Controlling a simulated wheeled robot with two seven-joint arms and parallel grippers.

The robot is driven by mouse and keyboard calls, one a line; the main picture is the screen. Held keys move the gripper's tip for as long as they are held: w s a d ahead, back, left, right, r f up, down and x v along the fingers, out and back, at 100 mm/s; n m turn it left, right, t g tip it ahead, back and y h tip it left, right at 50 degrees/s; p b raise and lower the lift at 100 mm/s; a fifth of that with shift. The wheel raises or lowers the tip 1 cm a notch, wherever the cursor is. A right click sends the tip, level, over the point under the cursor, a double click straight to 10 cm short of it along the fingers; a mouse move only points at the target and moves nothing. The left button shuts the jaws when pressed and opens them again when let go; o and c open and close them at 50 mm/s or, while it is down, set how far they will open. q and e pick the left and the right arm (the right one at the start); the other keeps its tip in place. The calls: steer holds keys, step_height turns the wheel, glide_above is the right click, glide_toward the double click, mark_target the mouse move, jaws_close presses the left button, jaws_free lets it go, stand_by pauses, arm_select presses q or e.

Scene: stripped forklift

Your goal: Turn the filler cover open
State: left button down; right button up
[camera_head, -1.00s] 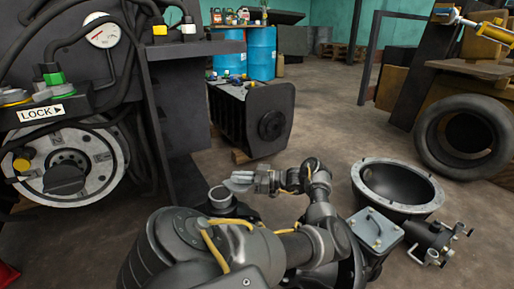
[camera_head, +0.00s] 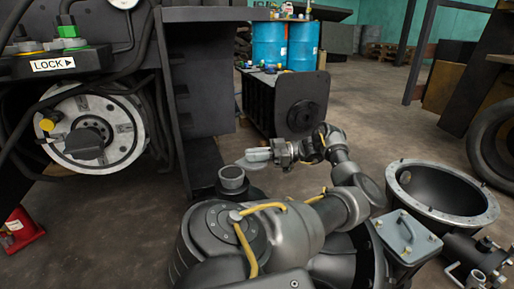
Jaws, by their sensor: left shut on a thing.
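A short grey filler neck (camera_head: 232,178) with a dark, open-looking top stands on a dark base near the middle of the head view. My left gripper (camera_head: 257,157) is just above and right of it, pointing left. It is shut on a small light-grey piece at its tips, which looks like the filler cover (camera_head: 246,162). The piece sits beside and above the neck's rim. At this size I cannot tell cover and fingers apart clearly, nor see any hinge. My right gripper is not in view.
At left, a dark machine carries a LOCK label (camera_head: 53,65) and a round plate (camera_head: 95,125) with a black handle. A flanged bowl (camera_head: 443,190) and pump (camera_head: 475,258) are at right. A black tank (camera_head: 300,112) and blue drums (camera_head: 270,45) stand behind.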

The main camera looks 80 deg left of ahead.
arm_select(q)
steer(key=shift+s+a+r, duration=0.1)
steer(key=shift+s, duration=0.05)
steer(key=c, duration=1.4)
jaws_free()
steer(key=shift+s, duration=0.1)
steer(key=shift+w, duration=0.65)
steer(key=w+d+b, duration=0.1)
steer(key=w, duration=0.8)
steer(key=shift+w+d, duration=0.35)
steer(key=shift+w, duration=0.05)
